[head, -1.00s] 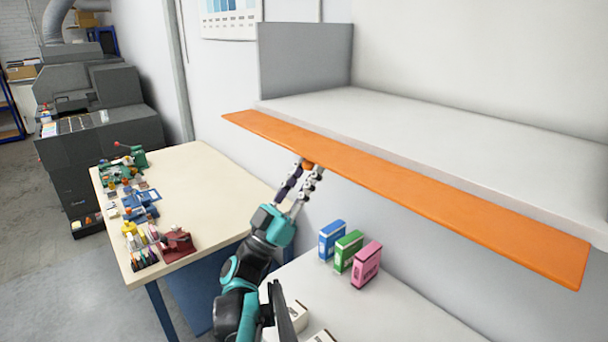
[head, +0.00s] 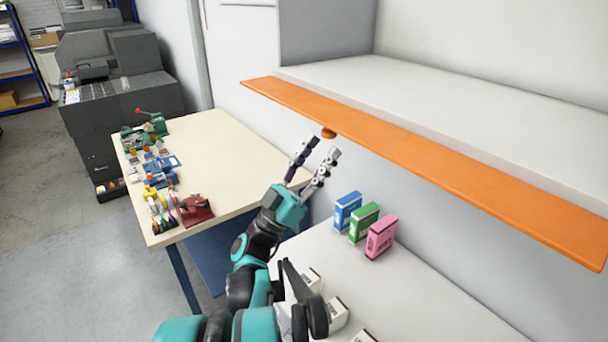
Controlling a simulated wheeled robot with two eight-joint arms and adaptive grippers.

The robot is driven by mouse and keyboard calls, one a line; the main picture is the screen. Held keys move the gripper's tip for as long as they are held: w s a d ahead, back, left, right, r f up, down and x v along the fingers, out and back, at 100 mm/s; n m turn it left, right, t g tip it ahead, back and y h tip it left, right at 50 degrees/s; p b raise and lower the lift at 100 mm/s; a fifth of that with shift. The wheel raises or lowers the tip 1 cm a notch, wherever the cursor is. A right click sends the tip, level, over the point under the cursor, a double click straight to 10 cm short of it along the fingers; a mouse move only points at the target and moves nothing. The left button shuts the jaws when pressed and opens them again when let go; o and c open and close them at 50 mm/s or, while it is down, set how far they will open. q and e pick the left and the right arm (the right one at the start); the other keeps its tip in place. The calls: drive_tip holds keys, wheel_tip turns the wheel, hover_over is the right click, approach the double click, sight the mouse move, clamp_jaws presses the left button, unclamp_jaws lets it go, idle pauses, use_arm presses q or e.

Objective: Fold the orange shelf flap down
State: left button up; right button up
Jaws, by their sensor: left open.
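The orange flap (head: 430,160) runs along the front edge of the white shelf (head: 470,110) and sticks out roughly level from it. The fingertips look slightly apart from the knob, though the exact gap is hard to judge. I cannot make out my right gripper.
Below the shelf, blue (head: 347,210), green (head: 363,222) and pink (head: 381,237) boxes stand on a white surface (head: 430,290). White boxes (head: 336,312) lie nearer, by my arm. A cream table (head: 235,150) with several small tools stands at left.

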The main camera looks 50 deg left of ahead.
use_arm(q)
drive_tip(key=v, duration=0.8)
drive_tip(key=shift+s+f, duration=0.15)
drive_tip(key=shift+f, duration=0.05)
drive_tip(key=w+d+f+g+h+b, duration=0.4)
drive_tip(key=w+d+f+g+h, duration=0.3)
drive_tip(key=w+d+f+g, duration=0.7)
drive_tip(key=s+d+f+g+y+b, duration=0.15)
drive_tip(key=d+f+g+b, duration=0.25)
drive_tip(key=d+f, duration=1.2)
drive_tip(key=s+a+f+g+y+b, duration=0.1)
drive_tip(key=s+f+y+b, duration=0.1)
drive_tip(key=s+f+y, duration=0.3)
drive_tip(key=shift+s+a+f+g+b, duration=0.3)
drive_tip(key=shift+s+f+g, duration=0.15)
drive_tip(key=shift+f, duration=0.3)
drive_tip(key=shift+y, duration=0.25)
